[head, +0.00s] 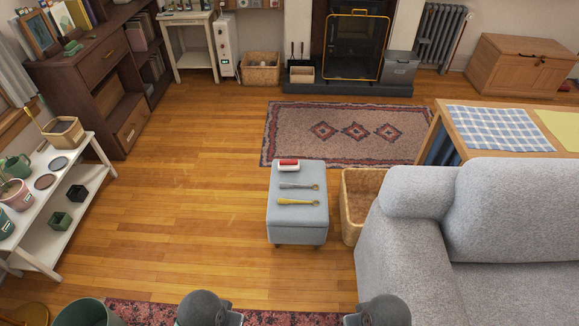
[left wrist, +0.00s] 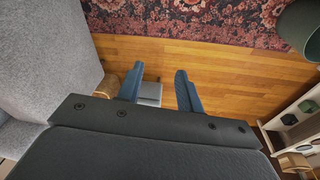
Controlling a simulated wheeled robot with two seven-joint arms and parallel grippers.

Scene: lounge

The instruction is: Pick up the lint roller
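The lint roller (head: 288,166) appears to be the small red and white thing on the far end of the grey ottoman (head: 284,225). A grey long-handled tool (head: 298,186) and a yellow one (head: 297,202) lie on the ottoman in front of it. My left gripper (left wrist: 159,84) shows its two blue fingers in the left wrist view, spread apart with nothing held between them. Part of a pale grey block, seemingly the ottoman, shows beyond the fingers there; the lint roller cannot be made out. Neither gripper shows in the head view. My right gripper is out of sight.
A wicker basket (head: 356,205) stands right beside the ottoman, then a large grey sofa (head: 430,215). A white shelf (head: 50,225) with pots is at the left. Wooden floor (head: 190,210) left of the ottoman is clear. A patterned rug (head: 290,140) lies beyond.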

